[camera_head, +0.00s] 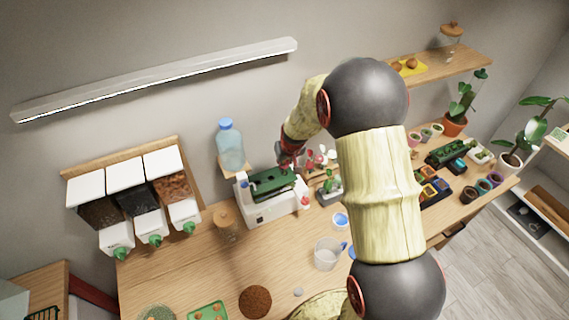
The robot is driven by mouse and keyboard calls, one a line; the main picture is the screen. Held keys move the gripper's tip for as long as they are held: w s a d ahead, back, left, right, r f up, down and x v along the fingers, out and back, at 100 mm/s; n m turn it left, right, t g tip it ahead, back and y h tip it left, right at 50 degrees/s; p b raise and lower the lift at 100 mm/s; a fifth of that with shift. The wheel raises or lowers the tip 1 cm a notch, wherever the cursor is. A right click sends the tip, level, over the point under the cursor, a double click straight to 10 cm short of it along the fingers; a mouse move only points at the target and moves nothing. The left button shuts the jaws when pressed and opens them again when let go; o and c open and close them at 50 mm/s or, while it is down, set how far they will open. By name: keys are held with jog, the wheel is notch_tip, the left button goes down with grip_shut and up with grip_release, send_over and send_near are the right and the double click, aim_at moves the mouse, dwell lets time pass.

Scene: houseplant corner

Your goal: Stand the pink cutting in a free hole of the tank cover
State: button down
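The tank (265,211) is a white box on the wooden table, with a dark green cover (265,189) on top. My gripper (287,166) is small and dark and sits right above the back right part of the cover. Its fingers are blurred, so I cannot tell whether they are open or hold anything. Several small cuttings (320,158) with pink, red and white tops stand just right of the tank, partly behind my arm. I cannot tell which one is the pink cutting.
A blue-capped bottle (230,147) stands behind the tank. A cork-topped jar (227,224) is at its left, and a clear jug (327,254) is in front. Dispensers (140,195) fill the left. Pots and trays (432,190) crowd the right. Bare table lies front left of the tank.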

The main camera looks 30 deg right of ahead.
jog(key=c, duration=1.8)
grip_release()
jog(key=shift+o, duration=1.2)
jog(key=shift+o, duration=0.8)
jog(key=shift+r+p, duration=1.7)
jog(key=shift+r, duration=1.85)
